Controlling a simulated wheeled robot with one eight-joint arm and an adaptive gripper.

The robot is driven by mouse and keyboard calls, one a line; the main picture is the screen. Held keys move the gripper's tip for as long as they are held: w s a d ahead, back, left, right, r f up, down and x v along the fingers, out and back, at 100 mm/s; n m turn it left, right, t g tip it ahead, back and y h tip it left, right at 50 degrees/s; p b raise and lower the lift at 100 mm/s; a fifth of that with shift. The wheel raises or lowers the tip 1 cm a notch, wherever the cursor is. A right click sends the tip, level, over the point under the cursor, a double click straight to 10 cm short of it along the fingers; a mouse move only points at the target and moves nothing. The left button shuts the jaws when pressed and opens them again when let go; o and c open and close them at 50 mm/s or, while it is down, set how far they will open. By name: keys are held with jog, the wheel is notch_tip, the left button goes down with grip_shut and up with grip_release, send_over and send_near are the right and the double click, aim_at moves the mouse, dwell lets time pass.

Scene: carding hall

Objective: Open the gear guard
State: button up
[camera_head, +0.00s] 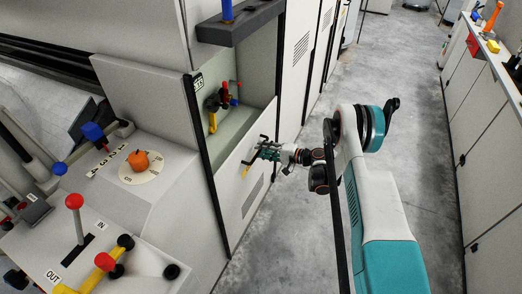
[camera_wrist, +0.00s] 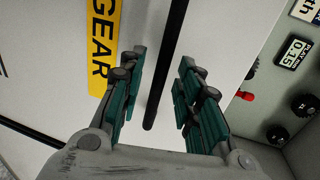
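The gear guard is a white panel (camera_head: 240,186) low on the machine's front, below an open recess; it looks closed. In the wrist view its white face carries a yellow label (camera_wrist: 103,45) reading "GEAR". A long black bar handle (camera_wrist: 168,50) stands on the panel beside the label. My gripper (camera_wrist: 162,57) is open, with one teal finger on each side of the bar. A gap shows on both sides, so it does not grip the bar. In the head view my gripper (camera_head: 265,152) is in front of the panel's upper part, hiding some of the handle.
The recess (camera_head: 230,118) above holds red, blue and yellow controls, under a dark shelf (camera_head: 240,22). A control desk with an orange knob (camera_head: 141,162) and levers stands at left. Grey cabinets (camera_head: 490,130) line the right. The concrete floor (camera_head: 400,90) between is clear.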

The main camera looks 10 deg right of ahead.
jog(key=v, duration=1)
jog(key=shift+s+d, duration=0.15)
jog(key=shift+d, duration=0.15)
